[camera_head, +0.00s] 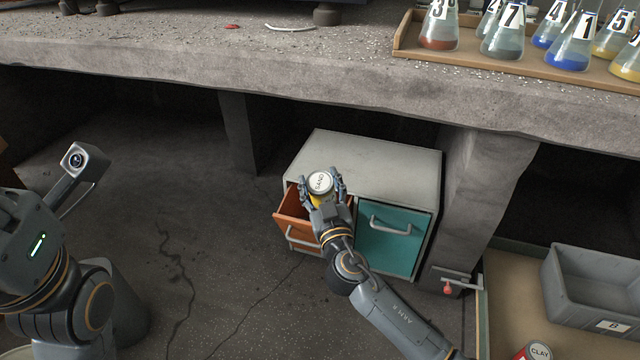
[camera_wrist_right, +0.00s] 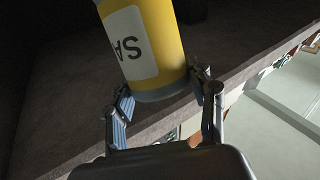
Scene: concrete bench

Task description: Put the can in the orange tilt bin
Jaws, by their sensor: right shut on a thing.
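A yellow can labelled SAND (camera_head: 320,184) is between the fingers of my right gripper (camera_head: 322,186), which is shut on it. The can also fills the top of the right wrist view (camera_wrist_right: 145,45), its white label upside down, with the fingers (camera_wrist_right: 165,100) at its sides. The orange tilt bin (camera_head: 293,220) is tipped open at the left of a grey cabinet. The gripper and can are above and partly in front of its opening, so the bin's inside is mostly hidden. My left arm is at the left edge; its gripper is out of view.
A shut teal bin (camera_head: 388,245) is beside the orange one in the grey cabinet (camera_head: 375,165). The bench slab (camera_head: 200,70) overhangs behind. A grey crate (camera_head: 590,295) and a can labelled CLAY (camera_head: 538,351) are at lower right. A tray (camera_head: 405,40) of numbered flasks stands on the bench.

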